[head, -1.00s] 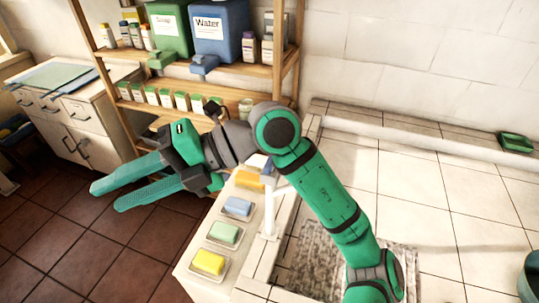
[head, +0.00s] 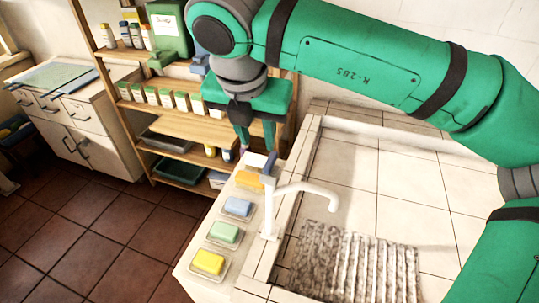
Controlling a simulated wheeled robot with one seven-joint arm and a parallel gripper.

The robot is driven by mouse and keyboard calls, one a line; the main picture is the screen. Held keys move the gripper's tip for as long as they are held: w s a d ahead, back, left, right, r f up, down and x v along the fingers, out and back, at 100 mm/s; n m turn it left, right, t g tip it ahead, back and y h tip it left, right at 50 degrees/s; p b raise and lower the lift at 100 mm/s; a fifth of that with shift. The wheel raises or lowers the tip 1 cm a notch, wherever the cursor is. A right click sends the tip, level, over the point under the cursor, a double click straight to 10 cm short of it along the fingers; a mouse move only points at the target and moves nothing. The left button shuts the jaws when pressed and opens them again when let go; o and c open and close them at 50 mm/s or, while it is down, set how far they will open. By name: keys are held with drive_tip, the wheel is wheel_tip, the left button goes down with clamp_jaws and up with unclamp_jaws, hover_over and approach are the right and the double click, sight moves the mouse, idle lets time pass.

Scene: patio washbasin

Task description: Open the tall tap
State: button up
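The tall tap (head: 269,212) is white. It stands upright on the ledge at the left edge of the tiled basin, and its spout (head: 310,190) curves right over the basin. A small blue-grey part, perhaps its lever (head: 269,166), shows at its top. My gripper (head: 257,146) points down, just behind and above the tap top in the picture. Its two fingers are apart with nothing visible between them. I cannot tell whether a fingertip touches the tap.
Several soaps on dishes, including a yellow soap (head: 208,262), line the ledge left of the tap. A ribbed grey mat (head: 355,265) lies in the basin. A wooden shelf (head: 190,125) with bottles and a green container (head: 170,30) stands behind. The basin floor is otherwise clear.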

sight(270, 159)
drive_tip(key=shift+h, duration=0.3)
drive_tip(key=x, duration=0.7)
drive_tip(key=d+x, duration=0.1)
drive_tip(key=x, duration=0.2)
drive_tip(key=shift+w, duration=0.3)
clamp_jaws()
